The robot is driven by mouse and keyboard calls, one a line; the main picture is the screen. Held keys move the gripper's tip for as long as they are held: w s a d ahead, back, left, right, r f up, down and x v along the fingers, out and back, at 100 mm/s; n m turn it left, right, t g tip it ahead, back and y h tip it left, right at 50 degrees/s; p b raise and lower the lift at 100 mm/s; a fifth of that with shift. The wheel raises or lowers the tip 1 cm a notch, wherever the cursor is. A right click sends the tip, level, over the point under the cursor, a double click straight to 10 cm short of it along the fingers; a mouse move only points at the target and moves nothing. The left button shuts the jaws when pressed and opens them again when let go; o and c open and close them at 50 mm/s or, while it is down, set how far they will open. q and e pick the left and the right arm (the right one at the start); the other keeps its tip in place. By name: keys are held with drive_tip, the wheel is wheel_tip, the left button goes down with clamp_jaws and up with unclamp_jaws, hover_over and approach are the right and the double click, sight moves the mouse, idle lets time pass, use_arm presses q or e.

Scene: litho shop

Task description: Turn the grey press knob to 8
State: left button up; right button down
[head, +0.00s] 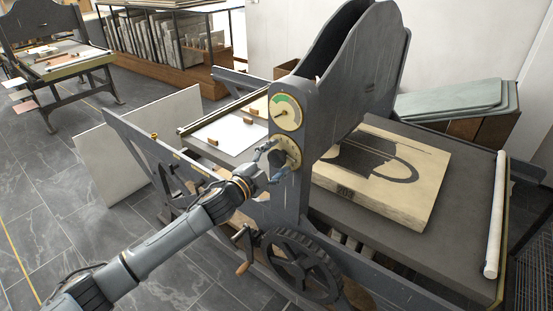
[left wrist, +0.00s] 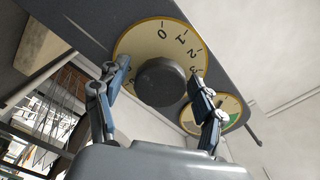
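The grey press knob (left wrist: 160,82) is a dark round knob at the centre of a brass dial (left wrist: 139,46) in the left wrist view. The digits 0, 1, 2 and 3 can be read along the dial's edge; other marks are partly hidden by my fingers. I cannot make out a pointer mark on the knob. My left gripper (left wrist: 160,80) is open, one finger on each side of the knob, with gaps seeming to show between fingers and knob. In the head view, my left gripper (head: 272,162) is at the dial (head: 290,146) on the press upright. My right gripper is not in view.
A gauge (head: 286,112) with a green sector sits just above the dial. A toothed wheel (head: 302,264) and a wooden-handled crank (head: 242,267) are below. A litho stone (head: 420,190) lies on the press bed at right. A pale board (head: 120,150) leans at left.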

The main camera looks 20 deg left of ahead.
use_arm(q)
drive_tip(key=v, duration=1.2)
idle(0.5)
drive_tip(key=s+a+f+n+g+y, duration=0.1)
drive_tip(key=a+f+n+g+y, duration=0.2)
drive_tip(key=f, duration=0.8)
drive_tip(key=a+f+n+y, duration=0.2)
drive_tip(key=a+f+n, duration=0.15)
drive_tip(key=f, duration=0.75)
drive_tip(key=s+a+f+n+g+y, duration=0.1)
drive_tip(key=s+f+g, duration=0.1)
drive_tip(key=s+f, duration=0.45)
drive_tip(key=s+a+f+n+g, duration=0.1)
drive_tip(key=s+a+f+g, duration=0.15)
drive_tip(key=f, duration=0.75)
drive_tip(key=s+d+f+n+g, duration=0.2)
drive_tip(key=s+f, duration=0.6)
drive_tip(key=s, duration=0.2)
drive_tip(key=s+d+f+n+g, duration=0.1)
drive_tip(key=s+d+f+g, duration=0.15)
drive_tip(key=s+f, duration=0.7)
drive_tip(key=s+d+f+n+g, duration=0.1)
drive_tip(key=s+d+f+g, duration=0.1)
drive_tip(key=s, duration=0.8)
drive_tip(key=s+d+f+n+g, duration=0.1)
drive_tip(key=s+d+f+g, duration=0.1)
drive_tip(key=s, duration=0.8)
drive_tip(key=shift+d+f, duration=0.85)
drive_tip(key=shift+d, duration=0.15)
